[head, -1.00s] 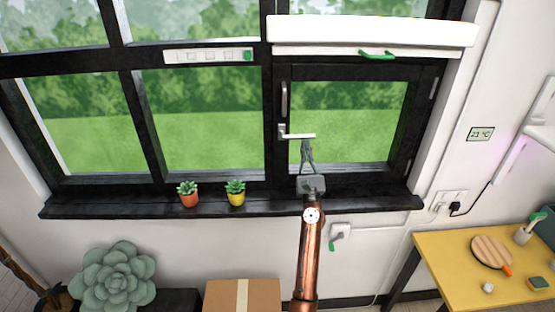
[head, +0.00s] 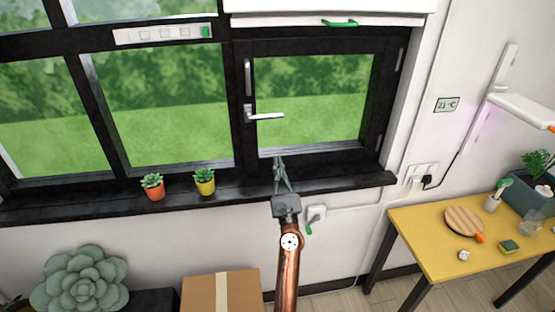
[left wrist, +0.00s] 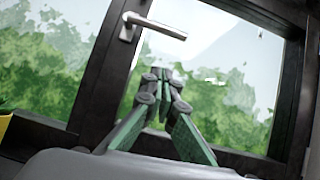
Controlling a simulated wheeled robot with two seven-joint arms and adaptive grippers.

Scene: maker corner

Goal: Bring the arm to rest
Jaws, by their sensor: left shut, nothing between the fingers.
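My left gripper (head: 279,162) is shut and empty, with its fingertips together. In the head view it points up in front of the lower edge of the window, below the window handle (head: 264,115). It stands apart from the handle. The left wrist view shows the gripper (left wrist: 162,75) pointing at the pane, with the handle (left wrist: 153,26) above it. The handle lies nearly level, pointing right. The copper-coloured arm comes up from the bottom of the head view. My right gripper is in neither view.
The dark windowsill (head: 105,200) carries an orange-potted plant (head: 153,188) and a yellow-potted plant (head: 205,182). A cardboard box (head: 205,292) and a large succulent (head: 82,283) stand below. A yellow table (head: 425,237) with several things is at right. A wall valve with a green lever (head: 316,218) is beside my arm.

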